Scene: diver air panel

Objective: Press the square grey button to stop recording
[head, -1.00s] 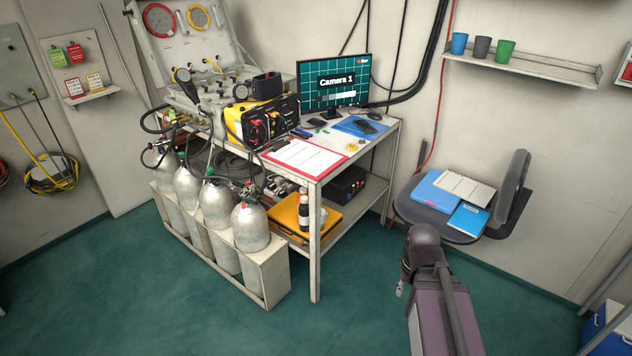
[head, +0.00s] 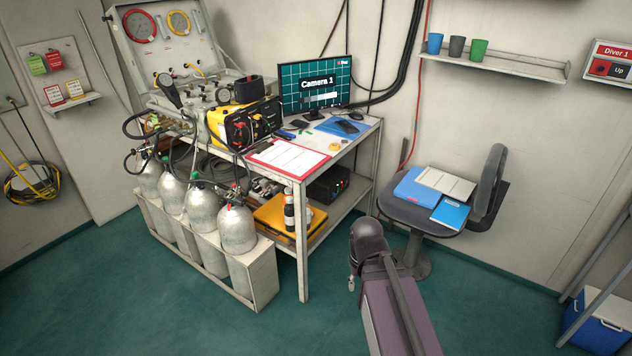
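A black box (head: 326,186) with small red and green lights on its front stands on the lower shelf of the table. It may be the recorder. The square grey button is too small to make out in this view. The monitor (head: 315,84) on the table reads "Camera 1" above a pale bar. My arm rises from the bottom of the picture, in front of the chair. Only a small grey tip of my gripper (head: 351,284) shows below the dark wrist, well apart from the box, and its fingers cannot be made out.
A chair (head: 407,214) with blue folders stands right of the table (head: 302,245). Gas cylinders in a rack (head: 262,275) stand at the table's left. A yellow case (head: 272,215) and bottles share the lower shelf. Green floor (head: 330,312) is clear in front. A blue cooler (head: 597,322) is at right.

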